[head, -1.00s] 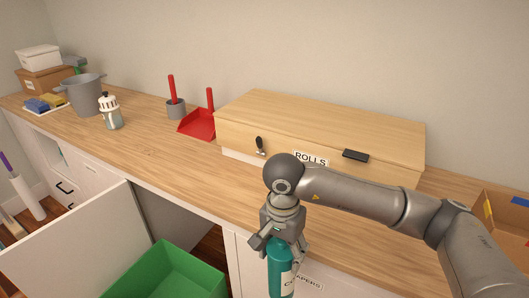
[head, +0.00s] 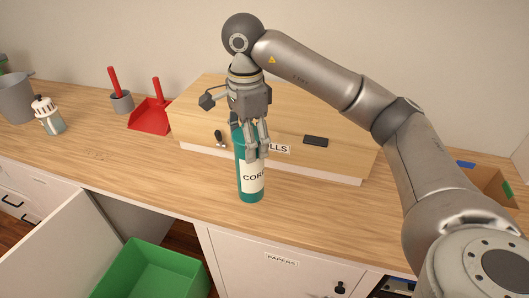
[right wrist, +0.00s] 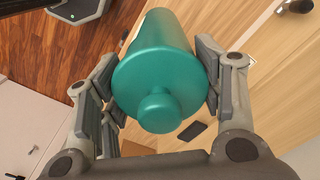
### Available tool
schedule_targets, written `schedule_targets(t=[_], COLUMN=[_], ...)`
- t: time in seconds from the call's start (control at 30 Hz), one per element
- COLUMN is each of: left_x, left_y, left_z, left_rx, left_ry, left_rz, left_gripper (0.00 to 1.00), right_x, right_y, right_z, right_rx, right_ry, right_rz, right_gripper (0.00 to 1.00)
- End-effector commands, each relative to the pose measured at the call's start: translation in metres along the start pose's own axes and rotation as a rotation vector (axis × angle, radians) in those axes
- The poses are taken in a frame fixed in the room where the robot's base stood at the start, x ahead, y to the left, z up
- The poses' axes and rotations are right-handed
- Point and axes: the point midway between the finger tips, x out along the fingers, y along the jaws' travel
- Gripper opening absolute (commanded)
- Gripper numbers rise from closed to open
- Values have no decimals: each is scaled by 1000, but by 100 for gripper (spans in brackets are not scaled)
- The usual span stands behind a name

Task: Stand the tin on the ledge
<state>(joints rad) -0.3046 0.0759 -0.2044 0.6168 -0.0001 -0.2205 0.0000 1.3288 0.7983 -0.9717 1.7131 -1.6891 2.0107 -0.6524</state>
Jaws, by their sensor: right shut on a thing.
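The tin is a teal cylinder (head: 250,188) with a knobbed lid and a white label whose visible letters begin "COR". My right gripper (head: 256,150) points down and is shut on the tin's upper part, holding it upright. In the head view the tin shows against the wooden counter top (head: 330,215), in front of the ROLLS cabinet; I cannot tell whether its base touches the wood. In the right wrist view the lid (right wrist: 158,85) sits between both fingers. Which surface is the ledge is not marked. My left gripper is not in view.
The low wooden ROLLS cabinet (head: 300,105) stands behind the tin, with a dark handle (head: 316,141). A red dustpan (head: 152,117), grey cup (head: 122,102) and white-topped jar (head: 48,115) stand left. An open door (head: 65,255) and green bin (head: 150,268) are below.

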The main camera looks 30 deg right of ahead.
Motion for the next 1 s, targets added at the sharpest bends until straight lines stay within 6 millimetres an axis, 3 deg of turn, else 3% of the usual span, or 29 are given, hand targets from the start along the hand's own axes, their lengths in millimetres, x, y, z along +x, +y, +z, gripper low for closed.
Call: schedule_targets(t=[0.1,0.37,0.63,0.8,1.0], left_x=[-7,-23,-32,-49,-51], left_y=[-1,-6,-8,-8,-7], left_z=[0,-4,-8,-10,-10], left_rx=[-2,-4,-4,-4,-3], left_ry=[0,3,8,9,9], left_rz=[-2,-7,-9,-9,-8], left_gripper=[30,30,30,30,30], right_x=[11,50,71,90,100], right_y=[-8,-19,-24,-24,-25], right_z=[-26,-57,-73,-70,-70], right_rx=[5,0,1,-1,-2], right_ry=[-1,1,1,0,0], right_rz=[4,1,2,2,-2], right_gripper=[8,8,8,8,8])
